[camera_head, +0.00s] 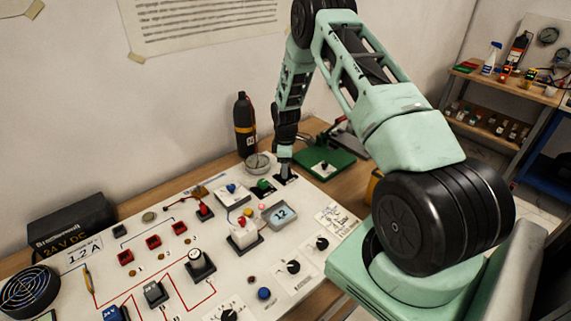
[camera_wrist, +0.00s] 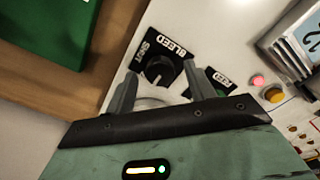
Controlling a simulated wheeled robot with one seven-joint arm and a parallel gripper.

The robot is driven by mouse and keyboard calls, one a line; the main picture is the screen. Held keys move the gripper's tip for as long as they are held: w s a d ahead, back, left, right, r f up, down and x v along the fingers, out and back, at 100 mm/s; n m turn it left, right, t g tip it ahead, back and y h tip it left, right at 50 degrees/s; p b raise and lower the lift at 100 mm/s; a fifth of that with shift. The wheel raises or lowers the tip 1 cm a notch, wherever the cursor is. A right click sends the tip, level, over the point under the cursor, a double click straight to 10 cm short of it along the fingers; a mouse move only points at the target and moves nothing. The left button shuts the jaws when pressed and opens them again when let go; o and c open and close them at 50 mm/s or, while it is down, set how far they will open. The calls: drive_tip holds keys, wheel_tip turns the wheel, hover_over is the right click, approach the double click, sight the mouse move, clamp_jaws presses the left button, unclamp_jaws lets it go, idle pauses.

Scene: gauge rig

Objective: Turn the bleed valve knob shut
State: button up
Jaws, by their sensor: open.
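The bleed valve knob (camera_wrist: 160,71) is a round black knob with a pale pointer mark, beside a black plate lettered BLEED and SHUT (camera_wrist: 165,50) in the wrist view. In the head view its black plate (camera_head: 290,179) lies at the panel's far edge, with the knob mostly hidden behind my gripper. My gripper (camera_wrist: 160,73) is open, one finger on each side of the knob in the wrist view. The head view shows my gripper (camera_head: 285,166) pointing down over that plate. I cannot tell whether the fingers touch the knob.
A round gauge (camera_head: 258,162) and a dark bottle (camera_head: 244,125) stand behind. A green board (camera_head: 325,155) lies right.

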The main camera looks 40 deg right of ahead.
drive_tip(key=shift+f, duration=0.25)
drive_tip(key=c, duration=1)
